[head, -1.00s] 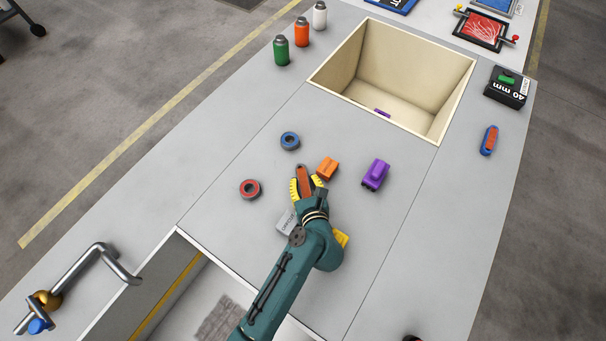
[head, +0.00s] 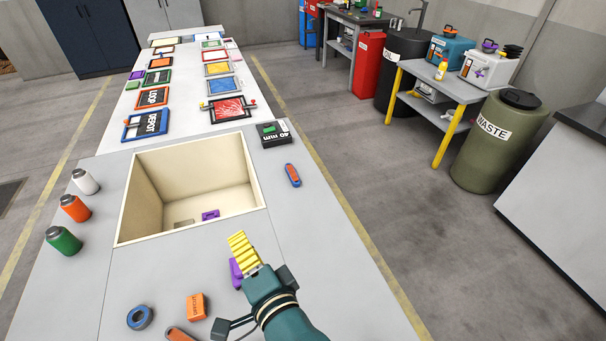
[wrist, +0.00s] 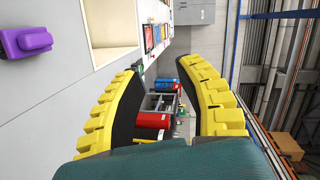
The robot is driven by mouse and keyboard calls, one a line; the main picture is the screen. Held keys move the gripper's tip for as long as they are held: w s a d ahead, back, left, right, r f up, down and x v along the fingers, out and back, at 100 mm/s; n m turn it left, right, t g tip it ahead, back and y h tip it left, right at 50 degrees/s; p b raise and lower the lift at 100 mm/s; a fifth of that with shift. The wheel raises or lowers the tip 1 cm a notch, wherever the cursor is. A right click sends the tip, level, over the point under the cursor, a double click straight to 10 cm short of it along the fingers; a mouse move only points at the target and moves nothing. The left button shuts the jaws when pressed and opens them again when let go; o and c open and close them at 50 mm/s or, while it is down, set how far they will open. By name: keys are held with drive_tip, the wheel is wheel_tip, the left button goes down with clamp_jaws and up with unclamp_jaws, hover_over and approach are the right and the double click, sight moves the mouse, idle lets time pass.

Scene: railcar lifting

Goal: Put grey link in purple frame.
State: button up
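My gripper (head: 243,252) is raised over the table near the bin's front right corner, in front of the purple block (head: 235,273) as seen from the head. In the wrist view its two yellow fingers (wrist: 165,95) are spread wide with nothing held between them. I cannot pick out a grey link for certain. A flat grey-brown piece (head: 183,223) lies in the bin beside a small purple piece (head: 210,214).
The open bin (head: 122,215) is sunk into the table. Bottles (head: 62,240) stand to its left. A 40 mm box (head: 272,133) and a blue-orange tool (head: 292,175) lie right. A blue ring (head: 140,317) and orange block (head: 196,307) lie in front. Several frames cover the far bench.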

drive_tip(key=s+d+r+n+t+h, duration=0.1)
drive_tip(key=d+r+n+t+h, duration=0.1)
drive_tip(key=d+r, duration=0.3)
drive_tip(key=s+d+r+n+t+h, duration=0.1)
drive_tip(key=d+r+n+t+h, duration=0.1)
drive_tip(key=r, duration=0.9)
drive_tip(key=d+n+t, duration=0.1)
drive_tip(key=d+n, duration=0.1)
drive_tip(key=d, duration=0.1)
drive_tip(key=shift+s+d, duration=0.15)
drive_tip(key=shift+s, duration=0.05)
drive_tip(key=o, duration=0.4)
drive_tip(key=s+d+r+n+t+h, duration=0.1)
drive_tip(key=s+d+r, duration=0.1)
drive_tip(key=r, duration=0.1)
drive_tip(key=s+d+r+n+t+h, duration=0.1)
drive_tip(key=s+d+r+h, duration=0.1)
drive_tip(key=r, duration=0.1)
drive_tip(key=s+d+r+n+t+h, duration=0.1)
drive_tip(key=s+d+r, duration=0.1)
drive_tip(key=r, duration=0.1)
drive_tip(key=shift+d+r+h, duration=0.15)
drive_tip(key=shift+d+h, duration=0.15)
drive_tip(key=shift+h, duration=0.1)
drive_tip(key=shift+c, duration=0.2)
drive_tip(key=shift+o, duration=1)
drive_tip(key=shift+s+d+r+n, duration=0.1)
drive_tip(key=shift+n, duration=0.2)
